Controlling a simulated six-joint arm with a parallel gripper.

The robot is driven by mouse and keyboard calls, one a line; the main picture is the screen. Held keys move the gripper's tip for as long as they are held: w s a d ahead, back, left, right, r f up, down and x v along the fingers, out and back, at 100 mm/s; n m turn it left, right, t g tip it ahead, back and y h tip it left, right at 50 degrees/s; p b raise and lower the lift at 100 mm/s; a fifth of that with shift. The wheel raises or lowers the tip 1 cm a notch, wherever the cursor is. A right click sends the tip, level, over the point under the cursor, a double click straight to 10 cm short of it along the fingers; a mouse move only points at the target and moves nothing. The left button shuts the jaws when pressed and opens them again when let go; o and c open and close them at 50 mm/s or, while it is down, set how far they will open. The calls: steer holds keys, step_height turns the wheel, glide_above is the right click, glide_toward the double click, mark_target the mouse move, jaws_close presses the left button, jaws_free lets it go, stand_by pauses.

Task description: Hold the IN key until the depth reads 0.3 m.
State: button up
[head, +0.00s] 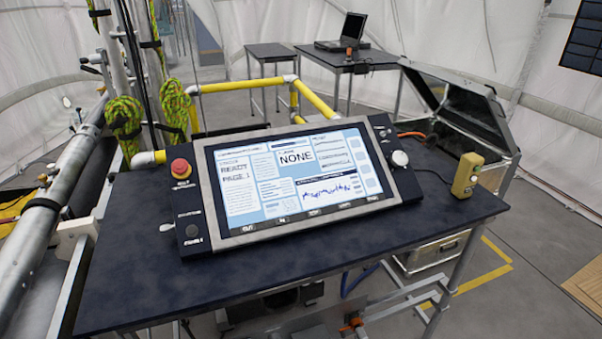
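A control console (205,195) with a large lit screen (295,175) lies tilted on a dark table. The screen shows "READY", "PAGE 1" and "NONE", with a blue trace at its lower right. Its smaller text is too blurred to read, and I cannot make out a depth reading. A row of small dark labels (313,212) runs along the screen's lower edge. A yellow hand-held box (466,176) with small buttons stands at the table's right end. I cannot tell which key is IN. My gripper is not in view.
A red emergency-stop button (180,168) sits at the console's upper left, and a white knob (400,158) at its right. The dark table (150,285) is bare in front. Yellow rails (240,86), an open metal case (450,105) and a laptop (345,32) stand behind.

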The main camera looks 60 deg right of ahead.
jaws_close()
stand_by(1.3)
